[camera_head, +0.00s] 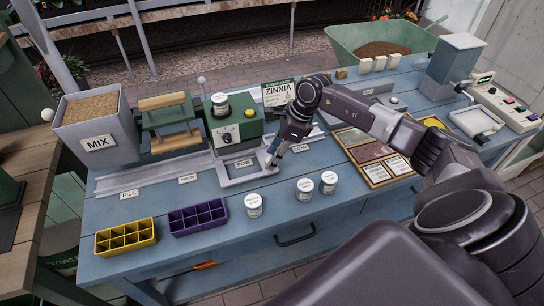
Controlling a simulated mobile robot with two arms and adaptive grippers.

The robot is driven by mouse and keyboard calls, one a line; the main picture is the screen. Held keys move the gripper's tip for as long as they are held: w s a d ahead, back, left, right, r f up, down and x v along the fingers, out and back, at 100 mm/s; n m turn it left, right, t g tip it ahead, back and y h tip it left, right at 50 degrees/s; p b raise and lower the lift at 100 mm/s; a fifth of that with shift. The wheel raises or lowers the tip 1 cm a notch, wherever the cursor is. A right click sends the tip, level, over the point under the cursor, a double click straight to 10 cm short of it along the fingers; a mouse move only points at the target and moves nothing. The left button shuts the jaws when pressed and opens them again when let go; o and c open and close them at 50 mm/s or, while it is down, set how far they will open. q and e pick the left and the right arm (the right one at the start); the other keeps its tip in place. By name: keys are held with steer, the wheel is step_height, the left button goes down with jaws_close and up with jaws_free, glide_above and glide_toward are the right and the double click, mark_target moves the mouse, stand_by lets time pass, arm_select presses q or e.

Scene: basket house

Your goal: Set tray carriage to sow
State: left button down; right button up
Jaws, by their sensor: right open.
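The tray carriage (238,181) is a pale grey open frame on the rail (150,181) at the front of the blue bench. It sits empty beside the SOW label (243,163), below the green sowing unit (233,127). My right gripper (271,165) points down at the right edge of the carriage, with its jaws open. I cannot tell whether its fingertips touch the frame. The arm hides part of the bench behind it. My left gripper is not in view.
A yellow cell tray (125,237) and a purple cell tray (198,217) lie at the front left. White jars (253,205) stand along the front. A MIX hopper (96,126) is at left. A framed panel of packets (374,157) lies to the right.

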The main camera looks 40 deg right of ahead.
steer(key=v, duration=1.1)
steer(key=shift+s+d, duration=0.1)
